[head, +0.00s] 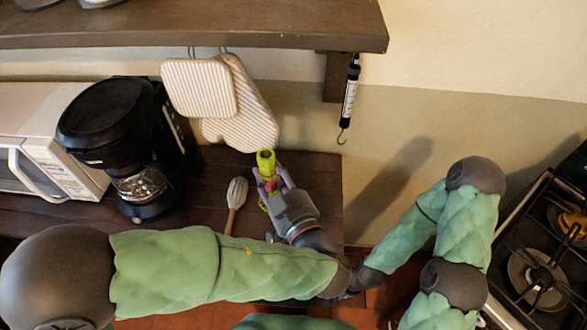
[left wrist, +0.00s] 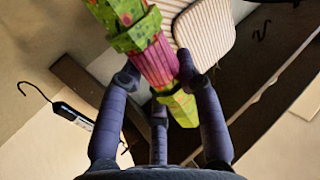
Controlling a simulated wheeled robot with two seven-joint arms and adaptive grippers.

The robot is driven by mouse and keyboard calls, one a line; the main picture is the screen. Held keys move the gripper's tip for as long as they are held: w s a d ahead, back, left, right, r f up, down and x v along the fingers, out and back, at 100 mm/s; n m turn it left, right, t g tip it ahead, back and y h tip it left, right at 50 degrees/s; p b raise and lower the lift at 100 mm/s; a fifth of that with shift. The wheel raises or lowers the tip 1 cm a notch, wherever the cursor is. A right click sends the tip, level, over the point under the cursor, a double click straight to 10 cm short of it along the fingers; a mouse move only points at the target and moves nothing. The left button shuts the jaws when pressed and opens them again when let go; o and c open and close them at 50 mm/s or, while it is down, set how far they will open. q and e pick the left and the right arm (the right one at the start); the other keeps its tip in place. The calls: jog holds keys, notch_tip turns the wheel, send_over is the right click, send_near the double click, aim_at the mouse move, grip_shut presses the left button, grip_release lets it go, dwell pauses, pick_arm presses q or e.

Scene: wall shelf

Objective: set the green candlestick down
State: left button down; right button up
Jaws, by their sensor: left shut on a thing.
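The green candlestick (head: 265,161) has a yellow-green top and a pink middle. My left gripper (head: 269,182) is shut on it over the dark wooden counter (head: 210,210), near the counter's right end. In the left wrist view the candlestick (left wrist: 150,55) is large, with its pink part between the purple fingers of the gripper (left wrist: 160,85). One end runs out of the top of that view. I cannot tell whether its base touches the counter. My right gripper is not in view; an arm of mine shows at the right.
A whisk-like brush (head: 235,197) lies left of the candlestick. A black coffee maker (head: 130,140) and a microwave (head: 40,140) stand farther left. Striped pot holders (head: 240,125) and a hook scale (head: 350,95) hang below the shelf (head: 200,27). A stove (head: 545,260) is at right.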

pick_arm(q)
jog(key=w+d+f+b, duration=0.5)
jog(key=w+d+f, duration=0.3)
jog(key=w+f, duration=0.2)
notch_tip(320, 180, down, 3)
jog(key=shift+d+r, duration=0.2)
jog(key=shift+f+b, duration=0.15)
jog(key=shift+b, duration=0.4)
jog(key=c, duration=0.9)
grip_release()
jog(key=shift+o, duration=0.2)
